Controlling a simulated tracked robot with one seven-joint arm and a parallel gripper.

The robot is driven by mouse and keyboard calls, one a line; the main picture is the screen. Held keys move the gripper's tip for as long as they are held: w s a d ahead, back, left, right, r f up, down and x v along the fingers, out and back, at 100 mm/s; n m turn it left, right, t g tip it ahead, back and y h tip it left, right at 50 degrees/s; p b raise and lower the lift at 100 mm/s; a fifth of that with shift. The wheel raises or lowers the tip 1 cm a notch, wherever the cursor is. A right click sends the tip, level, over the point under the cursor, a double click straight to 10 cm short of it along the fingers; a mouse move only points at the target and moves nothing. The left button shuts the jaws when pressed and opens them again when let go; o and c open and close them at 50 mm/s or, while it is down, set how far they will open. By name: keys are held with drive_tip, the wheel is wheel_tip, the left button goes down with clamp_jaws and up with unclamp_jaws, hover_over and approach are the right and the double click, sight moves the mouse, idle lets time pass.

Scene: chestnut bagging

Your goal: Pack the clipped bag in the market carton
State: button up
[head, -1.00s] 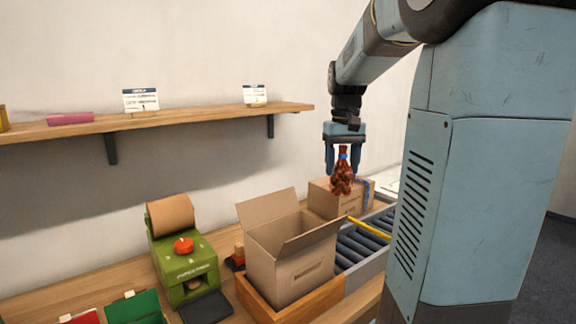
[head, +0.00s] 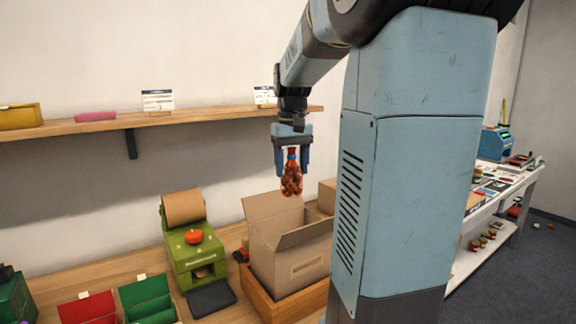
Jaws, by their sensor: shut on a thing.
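My gripper (head: 292,158) is shut on the neck of the clipped bag (head: 291,181), a red net bag of chestnuts with a blue clip near its top. The bag hangs upright in the air, in front of the wall. In the picture it shows just above the open market carton (head: 300,266). The carton is brown cardboard with its flaps raised or splayed, standing in a wooden tray (head: 262,300). The inside of the carton is mostly hidden. I cannot tell whether the bag is straight over the opening.
A green paper machine (head: 190,248) with a brown roll stands left of the carton. Red (head: 88,309) and green (head: 146,296) bins are further left. A second carton (head: 327,193) stands behind. A wall shelf (head: 200,117) runs above. A white side table (head: 500,210) is at right.

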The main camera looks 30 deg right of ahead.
idle(0.4)
drive_tip(key=shift+f, duration=11.5)
drive_tip(key=o, duration=1.2)
drive_tip(key=shift+o, duration=0.2)
wheel_tip(320, 180, up, 13)
